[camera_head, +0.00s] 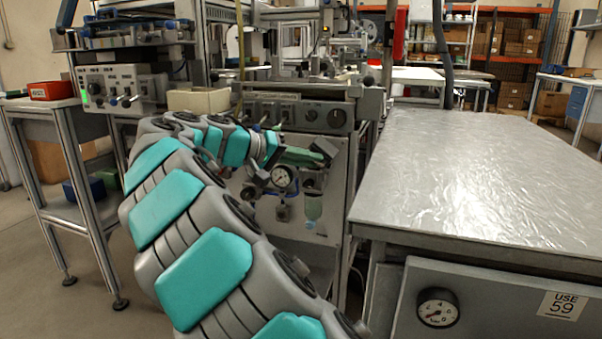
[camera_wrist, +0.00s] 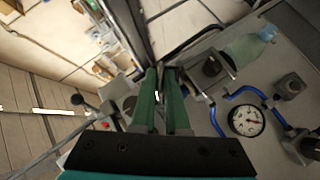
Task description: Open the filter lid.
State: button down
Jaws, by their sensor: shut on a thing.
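My gripper (camera_head: 318,152) is at the upper front panel of the machine, with its green fingers pointing right. In the wrist view, the fingers (camera_wrist: 165,72) are close together, with their tips at a dark edged piece. This piece appears to be the filter lid (camera_head: 326,147), a small dark grey part at the fingertips in the head view. The fingers hide part of it, and how far it is open cannot be told. The translucent filter bowl (camera_head: 313,206) hangs below on the panel; it also shows in the wrist view (camera_wrist: 247,47).
A round pressure gauge (camera_head: 283,178) sits just below my gripper, with blue hoses (camera_wrist: 240,92) and black knobs (camera_wrist: 291,86) around it. A metal-topped table (camera_head: 480,180) stands close on the right. A control box (camera_head: 120,88) is at the left.

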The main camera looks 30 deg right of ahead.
jog(key=shift+s+d+f+m+t+y+b, duration=0.1)
jog(key=shift+s+d+m+t+y+b, duration=0.65)
jog(key=shift+y+b, duration=0.6)
jog(key=shift+s+d+m+t+y+b, duration=0.45)
jog(key=shift+m+t+y+b, duration=0.6)
jog(key=shift+b, duration=0.45)
jog(key=shift+s+d+f+m+t+y+b, duration=0.1)
jog(key=shift+s+d+m+t+y+b, duration=0.6)
jog(key=shift+y+b, duration=0.7)
jog(key=shift+w, duration=0.1)
jog(key=c, duration=0.9)
grip_release()
jog(key=shift+r, duration=0.1)
jog(key=shift+a, duration=0.1)
jog(key=p+v, duration=0.1)
jog(key=v, duration=0.6)
jog(key=shift+s+a+r, duration=0.2)
jog(key=shift+s+r, duration=0.05)
jog(key=shift+s, duration=0.05)
